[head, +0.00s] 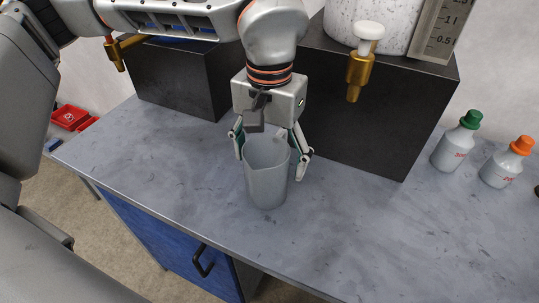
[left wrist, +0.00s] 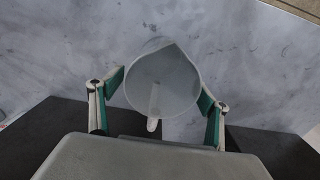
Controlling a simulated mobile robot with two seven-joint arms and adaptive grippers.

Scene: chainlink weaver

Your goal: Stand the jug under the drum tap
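A translucent grey jug (head: 267,178) stands upright on the bench, its handle towards my left gripper. My left gripper (head: 270,158) is open, with one finger on each side of the jug. In the left wrist view the jug (left wrist: 163,78) sits between the green-padded fingers (left wrist: 161,92); the pads are close to its sides, and contact is unclear. A white drum (head: 345,22) stands on a dark block to the right, its brass tap (head: 356,76) with white knob overhanging the front. Another brass tap (head: 116,52) shows at upper left, partly behind my arm. My right gripper is not in view.
The dark block (head: 375,125) is right behind the jug; another block (head: 180,80) is at left. Bottles with green (head: 455,145) and orange caps (head: 505,165) stand at right. The grey bench (head: 360,220) is clear in front of the right block. A red tray (head: 72,118) is at far left.

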